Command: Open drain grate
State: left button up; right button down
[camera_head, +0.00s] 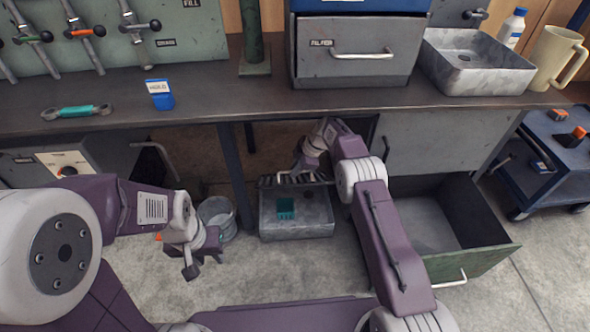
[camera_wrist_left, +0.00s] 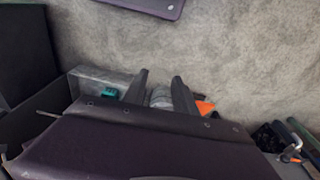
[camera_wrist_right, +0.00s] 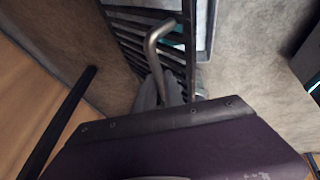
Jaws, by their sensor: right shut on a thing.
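The drain box (camera_head: 312,226) is a grey metal box on the floor under the bench, with a teal block (camera_head: 286,208) inside. The dark barred grate (camera_head: 280,181) stands raised at the box's back edge in the head view. In the right wrist view the grate (camera_wrist_right: 132,35) has a bent metal handle (camera_wrist_right: 155,40). My right gripper (camera_wrist_right: 160,92) is shut on this handle; its fingers are hard to see in the head view. My left gripper (camera_head: 193,265) is open and empty, left of the box above the floor. Its parted fingers show in the left wrist view (camera_wrist_left: 158,85).
A metal bucket (camera_head: 217,218) stands between my left gripper and the box. An open green drawer (camera_head: 470,252) juts out at right. The bench top (camera_head: 215,95) and its leg (camera_head: 236,175) are close to my right arm. A blue cart (camera_head: 545,165) stands far right.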

pick_arm(q)
jog(key=shift+f, duration=0.15)
jog(key=c, duration=0.5)
jog(key=shift+s+a+f+m+g+y, duration=0.1)
jog(key=shift+a+f+m+g+y, duration=0.1)
jog(key=shift+m, duration=0.3)
jog(key=shift+s+a+f+m+g+y, duration=0.1)
jog(key=shift+m+y, duration=0.1)
jog(key=shift+m, duration=0.3)
grip_shut()
jog(key=w+a+f+m+y, duration=0.2)
jog(key=a+m+y, duration=0.1)
jog(key=m, duration=0.3)
jog(key=m+t+h, duration=0.4)
jog(key=m+t, duration=0.8)
jog(key=m, duration=1.6)
send_over(285, 184)
jog(key=s, duration=0.9)
notch_tip(285, 184, down, 3)
jog(key=x, duration=1)
jog(key=shift+a+r, duration=0.1)
jog(key=shift+a, duration=0.05)
